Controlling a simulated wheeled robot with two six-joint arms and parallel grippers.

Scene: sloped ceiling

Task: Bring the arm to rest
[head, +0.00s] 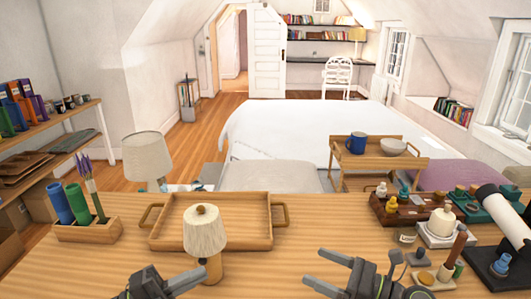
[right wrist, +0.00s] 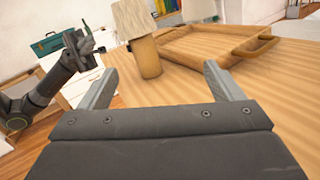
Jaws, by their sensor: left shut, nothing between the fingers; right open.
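My left gripper (head: 188,281) is shut and empty at the near edge of the wooden table, left of the small lamp. It also shows at the left of the right wrist view (right wrist: 88,45). My right gripper (head: 325,270) is open and empty, right of the small lamp. Its two spread fingers show in the right wrist view (right wrist: 160,85), with bare wood and the lamp beyond them. The small wooden lamp (head: 205,240) with a cream shade stands upright on the table between my two grippers, touching neither as far as I can see.
A wooden tray (head: 165,233) with handles lies behind the small lamp. A wooden holder (head: 88,230) with blue and green cylinders is at left. Bottles, a candle (head: 441,222) and a white cylinder on a dark stand crowd the right. Bare table (head: 325,225) lies between.

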